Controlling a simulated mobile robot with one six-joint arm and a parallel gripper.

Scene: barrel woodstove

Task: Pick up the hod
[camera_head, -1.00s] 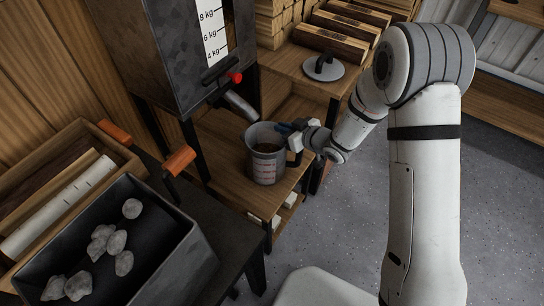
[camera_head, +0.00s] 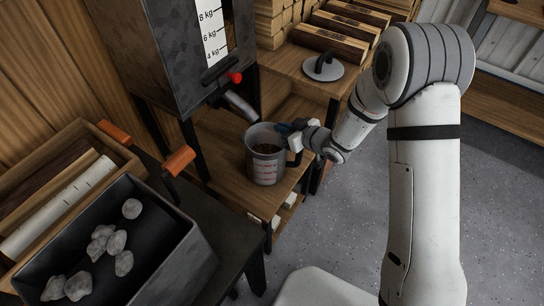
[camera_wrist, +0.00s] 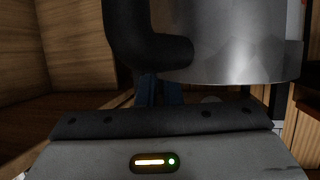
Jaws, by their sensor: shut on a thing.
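The hod (camera_head: 265,160) is a grey metal jug with red marks on its side and a dark handle. In the head view it is upright under the spout (camera_head: 240,103) of the hopper, over a wooden shelf. I cannot tell whether its base touches the shelf. Brown loose material shows inside it. My gripper (camera_head: 290,130) is at the right of the hod, shut on its handle. In the wrist view the hod's smooth wall (camera_wrist: 235,45) and curved dark handle fill the upper part; the fingers are mostly hidden behind the handle.
The dark hopper (camera_head: 180,50) with a kg scale and a red knob (camera_head: 236,77) stands close above the hod. A black box (camera_head: 150,245) with pale stones is at the lower left. Open floor is at right.

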